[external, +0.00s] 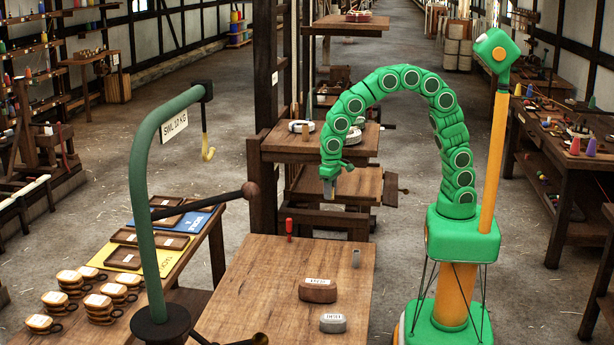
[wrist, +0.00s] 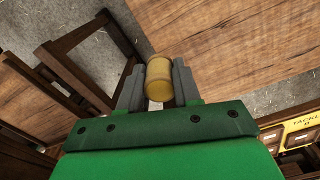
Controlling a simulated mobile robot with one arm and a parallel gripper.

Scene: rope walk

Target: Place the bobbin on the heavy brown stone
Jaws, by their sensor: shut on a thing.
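My gripper (wrist: 159,82) is shut on the bobbin (wrist: 159,78), a yellow-tan cylinder between the two grey fingers in the wrist view. In the external view my gripper (external: 328,188) hangs pointing down, in the air, and appears above the far end of the wooden table; the bobbin cannot be made out there. The heavy brown stone (external: 318,291), a rounded brown block with a white label on top, sits on the table, nearer the camera and lower than my gripper. Its top looks bare apart from the label. The stone is not visible in the wrist view.
A green post (external: 142,220) with a dark horizontal bar rises at left. The table's middle left is clear.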

